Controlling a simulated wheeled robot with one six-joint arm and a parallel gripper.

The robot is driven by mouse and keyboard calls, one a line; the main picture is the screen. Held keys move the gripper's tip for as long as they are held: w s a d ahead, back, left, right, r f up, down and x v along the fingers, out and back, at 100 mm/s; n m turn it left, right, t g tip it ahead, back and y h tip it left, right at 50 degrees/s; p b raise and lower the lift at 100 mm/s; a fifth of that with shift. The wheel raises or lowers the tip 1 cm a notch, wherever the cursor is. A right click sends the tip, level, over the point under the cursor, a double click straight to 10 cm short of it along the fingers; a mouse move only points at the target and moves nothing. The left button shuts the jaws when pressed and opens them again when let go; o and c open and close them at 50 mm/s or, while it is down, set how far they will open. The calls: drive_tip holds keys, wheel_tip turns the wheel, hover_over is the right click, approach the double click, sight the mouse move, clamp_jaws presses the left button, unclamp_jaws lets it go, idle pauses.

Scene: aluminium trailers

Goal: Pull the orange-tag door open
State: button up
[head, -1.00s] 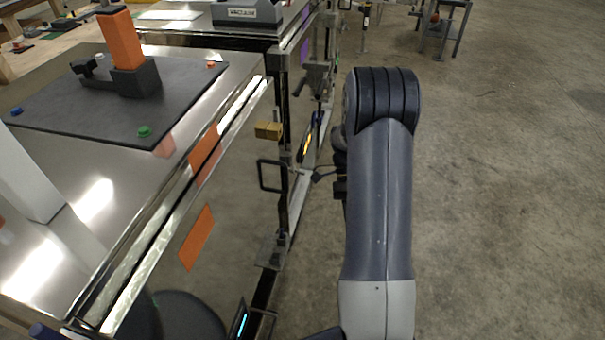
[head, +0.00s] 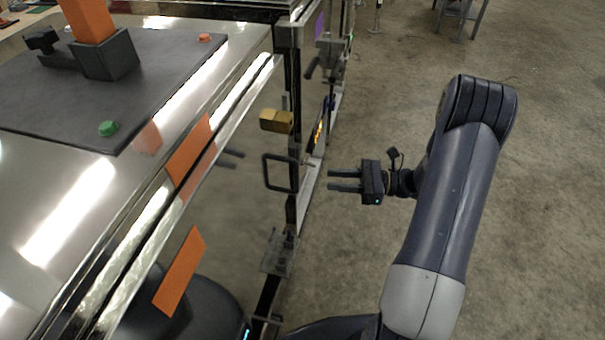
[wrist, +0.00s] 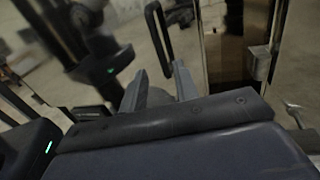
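The orange-tag door is a mirror-like panel (head: 225,215) below the front edge of the metal table, with an orange tag (head: 180,272) on it. Its black D-shaped handle (head: 280,172) stands near the panel's far edge and looks shut against the frame post. My gripper (head: 330,181) is open and empty, just right of the handle, with its two fingers pointing left at it. A gap shows between fingertips and handle. In the wrist view the handle (wrist: 158,38) is ahead of the two parted fingers (wrist: 158,88).
A brass-coloured block (head: 276,121) sticks out above the handle. The table (head: 75,205) carries a dark board (head: 60,110) with an orange block (head: 90,18). A purple tag (head: 319,24) marks a farther unit. Bare concrete floor lies open to the right.

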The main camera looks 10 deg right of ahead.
sight(297, 189)
drive_tip(key=a, duration=0.3)
drive_tip(key=w+a, duration=0.1)
drive_tip(key=a, duration=0.3)
drive_tip(key=w+a, duration=0.1)
drive_tip(key=a, duration=0.2)
drive_tip(key=shift+a, duration=0.2)
drive_tip(key=shift+c, duration=0.6)
clamp_jaws()
